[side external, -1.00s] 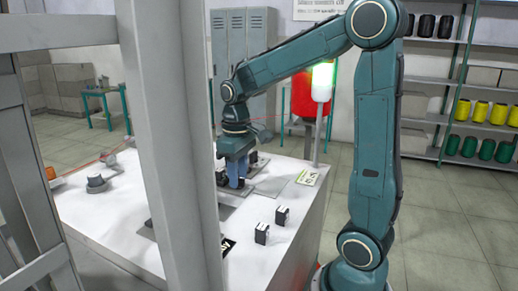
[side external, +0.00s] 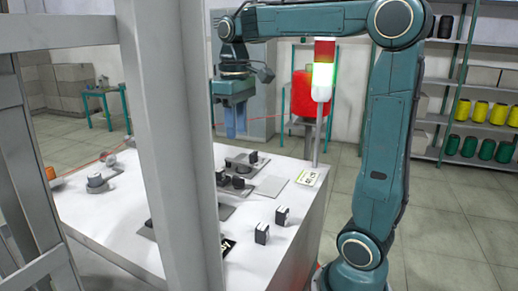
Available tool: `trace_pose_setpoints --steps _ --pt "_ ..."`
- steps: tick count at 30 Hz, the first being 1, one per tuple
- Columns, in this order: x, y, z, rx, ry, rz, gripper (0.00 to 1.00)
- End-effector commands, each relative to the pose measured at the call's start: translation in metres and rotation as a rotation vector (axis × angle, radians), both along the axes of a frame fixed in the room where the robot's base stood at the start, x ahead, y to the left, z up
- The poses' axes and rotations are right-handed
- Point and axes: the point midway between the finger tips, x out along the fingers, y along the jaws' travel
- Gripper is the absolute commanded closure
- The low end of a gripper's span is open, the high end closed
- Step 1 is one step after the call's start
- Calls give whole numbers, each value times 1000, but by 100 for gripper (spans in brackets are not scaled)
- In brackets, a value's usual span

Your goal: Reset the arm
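My gripper (side external: 235,134) hangs above the far part of the white table (side external: 270,262), pointing straight down. Its blue fingers are clear of everything on the table. From this angle the fingers overlap, so I cannot tell whether they are open or shut. Below it, dark round parts and small blocks (side external: 238,182) sit on grey plates on the table.
Two small black-and-white blocks (side external: 262,233) stand near the table's right side. A signal light (side external: 322,82) on a pole rises at the table's far right corner, close to my arm. A grey post (side external: 172,150) hides part of the table. A red container (side external: 303,94) stands behind.

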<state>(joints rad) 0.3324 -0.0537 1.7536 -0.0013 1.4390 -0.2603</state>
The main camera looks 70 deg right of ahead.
Motion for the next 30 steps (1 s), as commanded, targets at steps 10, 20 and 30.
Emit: trace_pose_setpoints --steps 10,20,30 --pt "0 0 10 0 0 0 67" --pt "-3 3 9 -3 -8 2 67" --pt "-32 37 1 -30 -118 22 67"
